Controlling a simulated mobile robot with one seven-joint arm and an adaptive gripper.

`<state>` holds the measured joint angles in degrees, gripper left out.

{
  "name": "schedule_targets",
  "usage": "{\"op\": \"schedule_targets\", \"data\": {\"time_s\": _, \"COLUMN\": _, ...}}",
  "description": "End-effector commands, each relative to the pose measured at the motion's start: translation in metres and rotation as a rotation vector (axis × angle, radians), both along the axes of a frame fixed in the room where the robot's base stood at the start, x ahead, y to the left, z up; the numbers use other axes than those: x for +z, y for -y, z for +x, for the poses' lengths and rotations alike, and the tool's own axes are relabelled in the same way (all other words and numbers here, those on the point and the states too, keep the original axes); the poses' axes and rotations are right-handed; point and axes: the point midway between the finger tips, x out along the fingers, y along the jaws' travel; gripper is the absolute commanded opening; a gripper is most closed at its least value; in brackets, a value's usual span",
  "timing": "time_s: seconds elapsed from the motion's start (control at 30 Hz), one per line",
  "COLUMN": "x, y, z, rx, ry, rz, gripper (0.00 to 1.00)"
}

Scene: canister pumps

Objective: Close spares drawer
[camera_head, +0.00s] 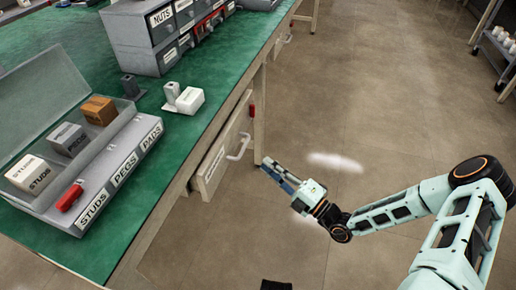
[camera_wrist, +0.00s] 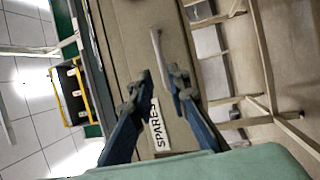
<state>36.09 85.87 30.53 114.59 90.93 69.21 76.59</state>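The spares drawer (camera_head: 224,158) is a beige panel with a pale bar handle (camera_head: 238,148), set in the side of the green-topped bench. Its front stands out a little from the bench side. In the wrist view, the drawer front (camera_wrist: 125,45) fills the middle, with its SPARES label (camera_wrist: 157,130) and the handle (camera_wrist: 158,48). My gripper (camera_head: 268,169) is to the right of the drawer front, apart from it in the head view. In the wrist view, my gripper (camera_wrist: 159,76) has its fingers apart, with the handle's near end between or just beyond the tips; contact is unclear.
The bench (camera_head: 145,195) carries an open lidded tray (camera_head: 100,165) with small boxes and labels STUDS, PEGS, PADS. A grey drawer unit (camera_head: 140,40) and a white part (camera_head: 188,100) stand behind. A red tag (camera_head: 252,110) is beyond the handle.

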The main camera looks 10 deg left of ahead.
Motion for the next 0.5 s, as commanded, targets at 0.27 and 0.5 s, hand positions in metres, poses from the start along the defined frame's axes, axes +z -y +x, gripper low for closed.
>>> {"op": "schedule_targets", "data": {"time_s": 0.27, "x": 0.006, "y": -0.035, "z": 0.017, "rx": 0.004, "ry": 0.003, "rz": 0.002, "gripper": 0.16}}
{"op": "schedule_targets", "data": {"time_s": 0.5, "x": 0.013, "y": -0.073, "z": 0.036, "rx": 0.004, "ry": 0.002, "rz": -0.001, "gripper": 0.16}}
